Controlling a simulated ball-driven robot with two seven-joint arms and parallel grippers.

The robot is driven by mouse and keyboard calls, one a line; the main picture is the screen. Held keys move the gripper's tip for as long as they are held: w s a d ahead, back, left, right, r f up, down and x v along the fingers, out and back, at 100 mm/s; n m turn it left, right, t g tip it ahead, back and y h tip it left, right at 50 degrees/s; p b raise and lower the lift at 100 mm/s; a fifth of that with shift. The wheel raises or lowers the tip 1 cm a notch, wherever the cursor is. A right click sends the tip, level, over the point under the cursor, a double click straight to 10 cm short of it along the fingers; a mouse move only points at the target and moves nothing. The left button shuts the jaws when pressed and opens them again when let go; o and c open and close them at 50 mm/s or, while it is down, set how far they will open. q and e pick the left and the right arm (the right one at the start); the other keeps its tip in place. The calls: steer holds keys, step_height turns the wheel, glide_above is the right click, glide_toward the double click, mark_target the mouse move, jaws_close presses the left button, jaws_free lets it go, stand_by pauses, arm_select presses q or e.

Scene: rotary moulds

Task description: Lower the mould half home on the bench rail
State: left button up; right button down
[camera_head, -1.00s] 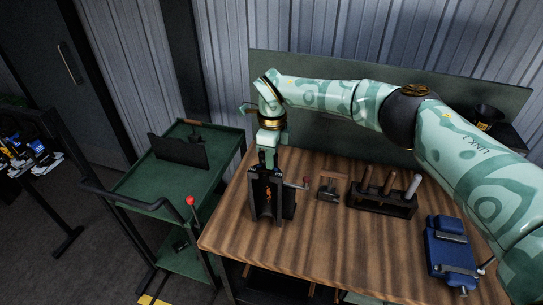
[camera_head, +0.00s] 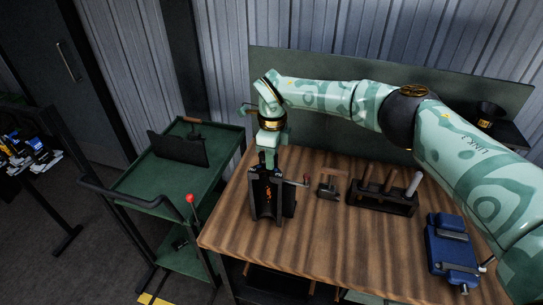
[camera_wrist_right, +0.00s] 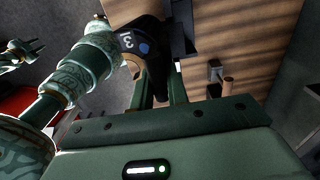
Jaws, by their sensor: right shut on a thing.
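My right gripper (camera_head: 268,160) points straight down over the left part of the wooden bench and is shut on the top of the mould half (camera_head: 268,195). The mould half is a dark upright plate with orange marks. It stands between the dark uprights of the bench rail fixture (camera_head: 254,206). I cannot tell whether its lower edge touches the bottom, as the uprights hide it.
A small clamp (camera_head: 328,187), a dark rack (camera_head: 382,198) with several handles and a blue vice-like block (camera_head: 451,245) stand further right. A green cart (camera_head: 133,188) is left. The bench front (camera_head: 330,245) is clear.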

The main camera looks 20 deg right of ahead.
steer(key=shift+w, duration=0.1)
steer(key=shift+r, duration=0.1)
steer(key=c, duration=1.3)
jaws_free()
steer(key=shift+s+f, duration=0.2)
step_height(320, 180, up, 17)
steer(key=b, duration=0.1)
steer(key=shift+w+d+f, duration=0.15)
steer(key=shift+w+f, duration=0.05)
steer(key=shift+w, duration=0.05)
step_height(320, 180, up, 7)
steer(key=p, duration=0.9)
